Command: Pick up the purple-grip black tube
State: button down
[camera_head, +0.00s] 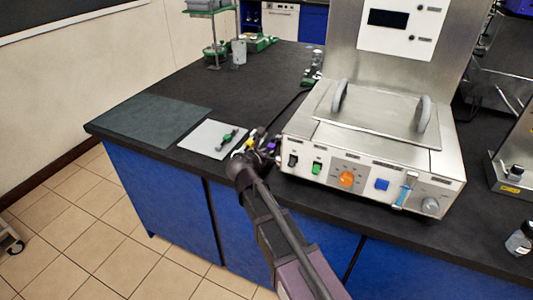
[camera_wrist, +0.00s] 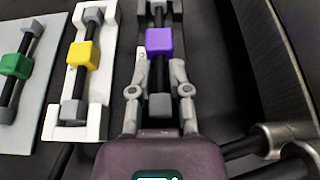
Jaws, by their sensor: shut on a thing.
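The purple-grip black tube (camera_wrist: 159,42) lies in the middle of the wrist view, a black rod with a purple block and grey ends. My gripper (camera_wrist: 159,92) has its two fingers on either side of the tube's near part, below the purple block, and is shut on it. In the head view the purple grip (camera_head: 271,146) shows small beside my gripper (camera_head: 255,150), at the bench's front edge, left of the steel machine.
A yellow-grip tube (camera_wrist: 82,56) lies in a white holder to the left. A green-grip tube (camera_wrist: 15,66) lies on a pale plate (camera_head: 200,139) beyond it. The steel machine (camera_head: 375,150) stands close on the right. A dark mat (camera_head: 155,118) lies farther left.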

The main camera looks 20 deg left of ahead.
jog(key=shift+r+p, duration=0.7)
jog(key=shift+r, duration=0.25)
jog(key=s+r+p, duration=0.2)
jog(key=s, duration=1.4)
jog(key=shift+d, duration=0.35)
jog(key=w+a, duration=0.2)
jog(key=a, duration=0.2)
jog(key=w+a, duration=0.2)
jog(key=a, duration=0.3)
jog(key=w+a, duration=0.2)
jog(key=a, duration=0.2)
jog(key=shift+a, duration=0.2)
jog(key=shift+w, duration=0.1)
jog(key=b, duration=0.1)
send_over(208, 143)
jog(key=shift+f, duration=0.7)
